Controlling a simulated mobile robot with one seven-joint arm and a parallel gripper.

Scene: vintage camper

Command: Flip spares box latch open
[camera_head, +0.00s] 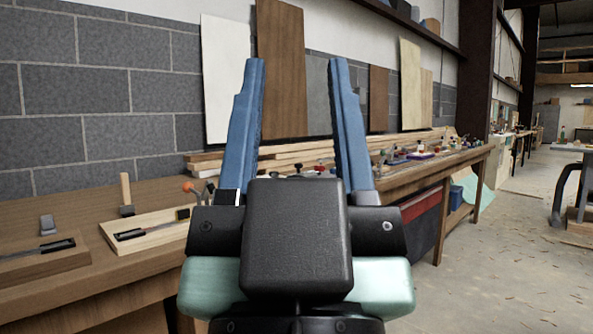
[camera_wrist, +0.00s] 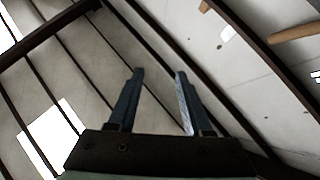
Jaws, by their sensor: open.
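My gripper (camera_head: 297,62) is open and empty, with its two blue fingers pointing up in front of the workbench in the head view. The wrist view shows the same open fingers (camera_wrist: 159,72) against the ceiling, with nothing between them. I cannot pick out a spares box or its latch for certain. A pale wooden board (camera_head: 160,228) with a dark metal fitting (camera_head: 130,235) lies on the bench left of my gripper. A browner board (camera_head: 30,262) with a similar fitting lies at the far left. My gripper and wrist hide part of the bench.
The long wooden workbench (camera_head: 90,290) runs along the block wall, with several small items farther along it, including a purple one (camera_head: 420,156). An orange-knobbed lever (camera_head: 190,187) stands just left of my gripper. A blue bin (camera_head: 455,196) is under the bench. Floor (camera_head: 510,270) at right is open.

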